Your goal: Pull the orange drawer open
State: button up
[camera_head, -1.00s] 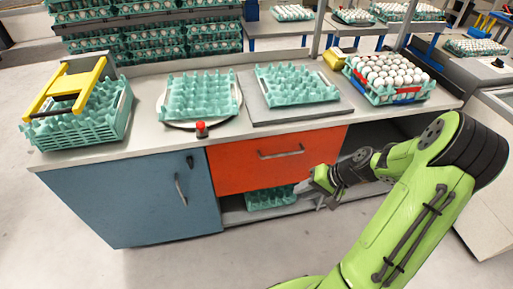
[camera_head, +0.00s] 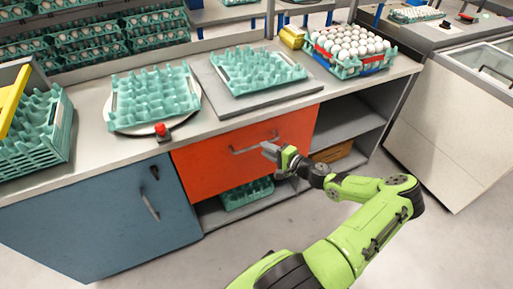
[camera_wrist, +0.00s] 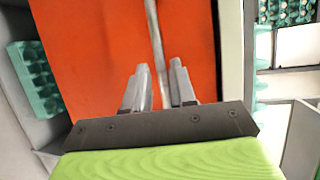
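The orange drawer (camera_head: 225,165) is in the counter front, right of a blue cabinet door, and looks closed. Its grey bar handle (camera_head: 254,145) runs across the upper part of the front. My gripper (camera_head: 268,150) is at the right end of the handle in the head view. In the wrist view the orange front (camera_wrist: 95,50) fills the middle and the handle (camera_wrist: 157,50) runs down between the two fingers of my gripper (camera_wrist: 158,70). The fingers are apart, with gaps visible beside the bar. How deep the handle sits between them is hard to tell.
A blue cabinet door (camera_head: 100,215) is to the left. Below the drawer is an open shelf with a green egg tray (camera_head: 246,193). Open shelves with a brown box (camera_head: 333,152) lie to the right. Egg trays and a red button (camera_head: 162,131) stand on the countertop.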

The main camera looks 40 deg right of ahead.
aim_at(257, 145)
jog(key=b+x, duration=0.1)
jog(key=x, duration=0.4)
jog(key=shift+w+a, duration=0.1)
jog(key=shift+w, duration=0.1)
grip_shut()
